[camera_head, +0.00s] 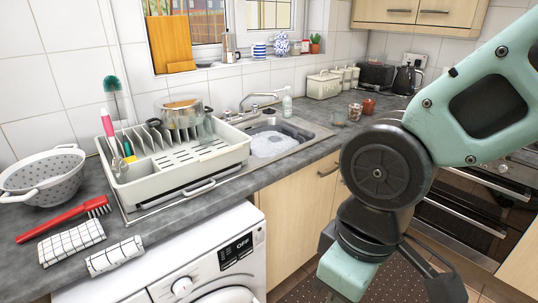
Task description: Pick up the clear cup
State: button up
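A small, pale, see-through cup (338,118) stands on the dark worktop just right of the sink. It is small and far off, so its details are hard to tell. A reddish-brown cup (355,112) and an orange-red cup (369,105) stand close behind it to the right. My arm fills the right side of the picture, in front of the worktop and to the right of the cups, and bends down towards the floor. My gripper's fingertips do not show.
The sink (309,127) holds white suds under a tap (258,98). A white dish rack (187,170) with a pot (181,112) stands to its left, then a colander (43,178) and a red brush (65,219). A soap bottle (287,103) stands behind the sink.

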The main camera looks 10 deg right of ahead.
aim_at(341, 113)
jog(key=i+l, duration=0.4)
jog(key=i+l+u, duration=0.15)
jog(key=i+l, duration=0.7)
jog(key=i+l+u, duration=0.1)
jog(key=i+l, duration=0.3)
jog(key=l, duration=0.2)
jog(key=i+l+u, duration=0.1)
jog(key=i+l, duration=0.25)
jog(key=l, duration=0.2)
jog(key=i+l, duration=0.35)
jog(key=l, duration=0.2)
jog(key=j+u, duration=0.05)
